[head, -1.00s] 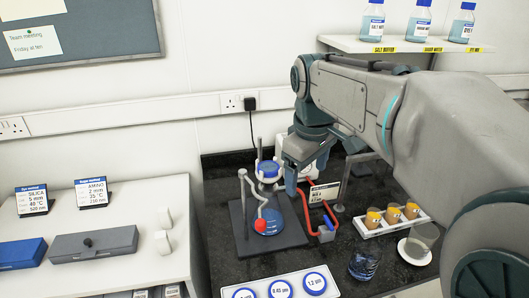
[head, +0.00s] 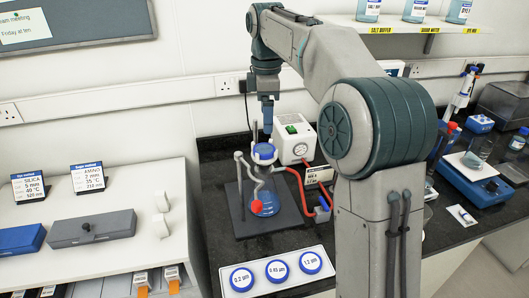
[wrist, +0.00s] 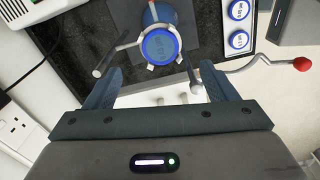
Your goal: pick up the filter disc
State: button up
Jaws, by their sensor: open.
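A blue-rimmed filter disc (head: 263,151) sits on top of the filter holder above a glass flask (head: 265,203). In the wrist view this disc (wrist: 160,46) lies face-on, ahead of my fingers and roughly midway between them. My gripper (head: 268,130) points down just above it in the head view. The gripper in the wrist view (wrist: 159,80) is open, with its fingers wide apart and nothing between them. Several similar blue-rimmed discs, (head: 276,271) among them, lie on a white tray (head: 296,284) at the front.
Metal clamp rods (wrist: 110,60) flank the disc, close to my fingers. A bent rod with a red knob (head: 256,206) stands beside the flask. A red hose leads to a white pump box (head: 296,140) behind. A grey case (head: 92,228) lies on the left shelf.

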send_over(264, 148)
jog(key=f, duration=0.4)
jog(key=shift+s+d, duration=0.1)
jog(key=shift+d, duration=0.2)
jog(key=shift+a+f+p, duration=0.15)
jog(key=shift+f+p, duration=0.05)
jog(key=shift+f, duration=1.15)
jog(key=shift+a+f+p, duration=0.15)
jog(key=shift+f, duration=1.15)
jog(key=c, duration=1.1)
